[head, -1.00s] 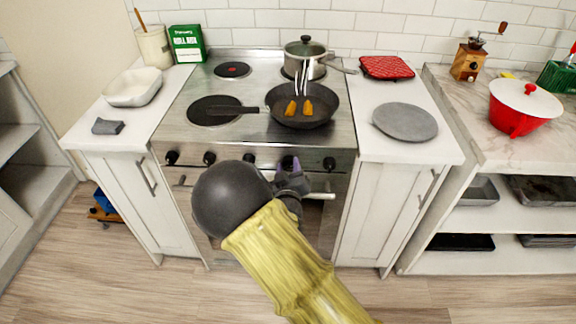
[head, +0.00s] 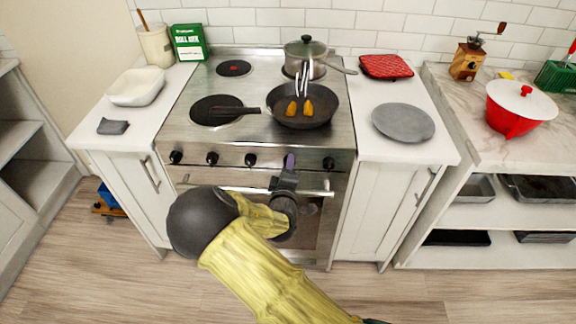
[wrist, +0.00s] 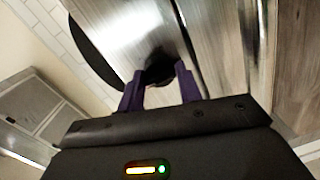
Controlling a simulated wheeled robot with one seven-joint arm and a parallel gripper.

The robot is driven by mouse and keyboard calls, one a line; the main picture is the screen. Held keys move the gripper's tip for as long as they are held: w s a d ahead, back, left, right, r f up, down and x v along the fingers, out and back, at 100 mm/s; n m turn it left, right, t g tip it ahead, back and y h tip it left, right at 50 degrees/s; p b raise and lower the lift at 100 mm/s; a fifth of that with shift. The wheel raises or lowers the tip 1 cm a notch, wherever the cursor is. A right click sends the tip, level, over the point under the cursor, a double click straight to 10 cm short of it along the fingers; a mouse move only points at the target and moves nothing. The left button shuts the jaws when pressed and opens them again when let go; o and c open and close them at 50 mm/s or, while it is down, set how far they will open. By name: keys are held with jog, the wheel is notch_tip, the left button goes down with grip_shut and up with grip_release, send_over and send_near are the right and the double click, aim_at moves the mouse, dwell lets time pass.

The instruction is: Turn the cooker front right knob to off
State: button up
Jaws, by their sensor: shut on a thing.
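The steel cooker (head: 180,136) stands in the middle of the head view, with a row of black knobs along its front panel. My gripper (head: 289,160) is at this panel, at the second knob position from the right. In the wrist view, its two purple fingers (wrist: 159,74) are closed on either side of a black knob (wrist: 157,65). That knob is mostly hidden behind the gripper in the head view, and its pointer cannot be made out. The rightmost knob (head: 329,164) is free, just right of the gripper.
A black frying pan (head: 325,116) with orange food and tongs sits on the front right burner, and a lidded pot (head: 306,54) stands behind it. The oven handle (head: 318,193) runs just below the knobs. The floor before the cooker is clear.

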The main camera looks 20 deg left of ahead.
jog(key=shift+d+n, duration=0.1)
jog(key=shift+n, duration=0.3)
jog(key=o, duration=0.9)
jog(key=shift+o, duration=0.2)
jog(key=shift+s, duration=0.1)
jog(key=v, duration=1.7)
jog(key=shift+b, duration=0.35)
